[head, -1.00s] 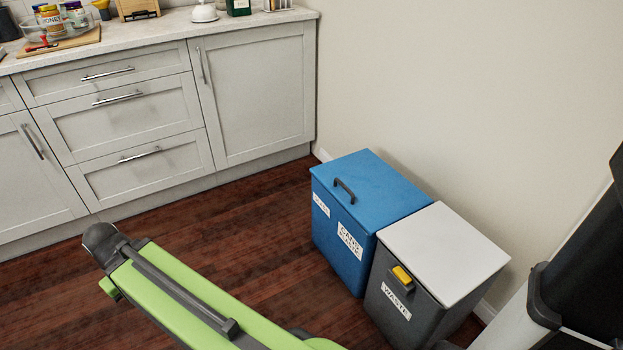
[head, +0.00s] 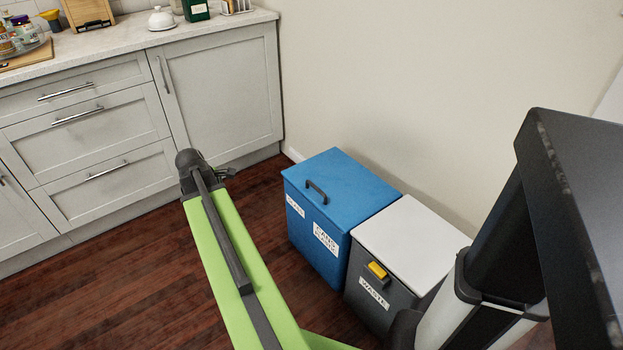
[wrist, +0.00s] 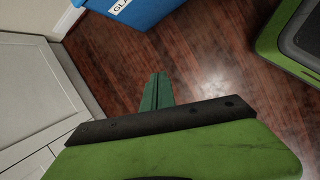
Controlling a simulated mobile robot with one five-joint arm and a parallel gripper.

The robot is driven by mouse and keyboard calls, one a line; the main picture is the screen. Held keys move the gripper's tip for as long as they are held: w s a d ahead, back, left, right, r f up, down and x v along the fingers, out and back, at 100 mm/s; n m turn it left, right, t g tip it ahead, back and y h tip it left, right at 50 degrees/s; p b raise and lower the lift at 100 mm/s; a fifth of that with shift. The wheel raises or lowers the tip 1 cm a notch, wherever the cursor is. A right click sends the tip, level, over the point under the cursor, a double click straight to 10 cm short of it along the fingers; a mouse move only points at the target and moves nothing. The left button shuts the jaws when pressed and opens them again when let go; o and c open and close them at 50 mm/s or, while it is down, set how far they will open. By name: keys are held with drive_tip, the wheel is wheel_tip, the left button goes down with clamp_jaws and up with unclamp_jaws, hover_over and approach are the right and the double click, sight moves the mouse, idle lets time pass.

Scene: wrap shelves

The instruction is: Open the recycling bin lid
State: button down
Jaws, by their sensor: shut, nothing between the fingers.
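The blue recycling bin (head: 312,238) stands on the floor by the wall, with white labels on its sides. Its flat blue lid (head: 345,182) is closed and has a dark handle (head: 316,191) near the front edge. My gripper (head: 230,173) is small in the head view, left of the blue bin and apart from it, in front of the cabinets. In the wrist view the two green fingers (wrist: 157,90) are together and empty, above the floor. The blue bin's lower side (wrist: 135,10) shows at the top of that view; its lid and handle are out of that view.
A grey waste bin (head: 372,298) with a white lid (head: 410,237) and yellow latch stands right beside the blue bin. White cabinets (head: 225,105) under a counter (head: 130,38) line the back left. The wall is close behind the bins. The wooden floor (head: 115,285) at left is clear.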

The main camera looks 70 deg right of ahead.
sight(317, 189)
drive_tip(key=s+d+r+n+g+h+p, duration=0.1)
drive_tip(key=s+d+r+n, duration=0.1)
drive_tip(key=s+d, duration=0.65)
drive_tip(key=s+d+r+n+g+p, duration=0.1)
drive_tip(key=s+d+r+n, duration=0.15)
drive_tip(key=s+d, duration=0.65)
drive_tip(key=shift+m, duration=0.25)
drive_tip(key=b+x, duration=0.3)
drive_tip(key=s+b+x, duration=0.1)
drive_tip(key=b+x, duration=0.5)
drive_tip(key=x, duration=0.1)
drive_tip(key=shift+s+a+f, duration=0.1)
drive_tip(key=shift+s+a, duration=0.15)
drive_tip(key=shift+a, duration=0.1)
drive_tip(key=shift+r+p, duration=0.4)
drive_tip(key=shift+r, duration=0.1)
